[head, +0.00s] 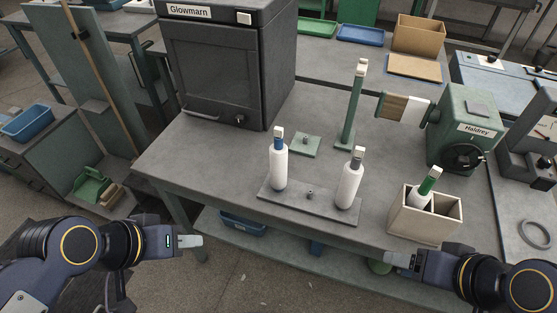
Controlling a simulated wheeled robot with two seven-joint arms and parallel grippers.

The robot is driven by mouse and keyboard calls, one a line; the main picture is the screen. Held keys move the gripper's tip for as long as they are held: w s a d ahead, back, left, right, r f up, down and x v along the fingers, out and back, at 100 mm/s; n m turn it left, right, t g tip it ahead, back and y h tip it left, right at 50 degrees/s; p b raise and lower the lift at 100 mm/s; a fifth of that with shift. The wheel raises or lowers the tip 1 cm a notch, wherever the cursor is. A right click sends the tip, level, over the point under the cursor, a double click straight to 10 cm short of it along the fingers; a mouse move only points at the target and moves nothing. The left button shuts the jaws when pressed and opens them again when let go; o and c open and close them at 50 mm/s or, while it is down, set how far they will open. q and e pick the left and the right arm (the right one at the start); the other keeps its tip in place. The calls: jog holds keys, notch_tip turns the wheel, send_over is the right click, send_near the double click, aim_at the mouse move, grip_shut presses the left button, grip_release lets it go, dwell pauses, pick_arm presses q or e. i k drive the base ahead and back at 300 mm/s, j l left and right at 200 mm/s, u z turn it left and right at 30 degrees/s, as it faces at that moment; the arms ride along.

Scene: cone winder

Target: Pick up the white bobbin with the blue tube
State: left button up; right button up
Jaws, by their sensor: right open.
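A white bobbin with a blue tube (278,168) stands upright on the left part of a grey peg plate (311,207) on the table. A second white bobbin (348,188) with a darker, greyish tube stands upright at the plate's right end. A third white bobbin with a green tube (427,187) leans in a beige box. My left gripper (192,241) is in front of the table's left part, left of and apart from the blue-tube bobbin; its jaw opening cannot be made out. My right gripper (395,259) is open and empty in front of the table, below the box.
The beige box (432,226) stands at the table's front right. A green post (354,105) rises behind the bobbins, near the green winder (463,140). A dark cabinet (228,70) stands at back left. The grey table (205,160) is clear left of the plate.

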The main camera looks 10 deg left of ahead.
aim_at(278, 151)
jog(key=j+z, duration=0.1)
jog(key=z, duration=0.4)
jog(key=j+z, duration=0.15)
jog(key=z, duration=0.35)
jog(key=j+z, duration=0.15)
jog(key=z, duration=0.35)
jog(key=j+z, duration=0.1)
jog(key=z, duration=0.4)
jog(key=k+j+z, duration=0.35)
jog(key=j, duration=0.15)
jog(key=k+j+z, duration=0.35)
jog(key=k+j, duration=0.2)
jog(key=j, duration=0.15)
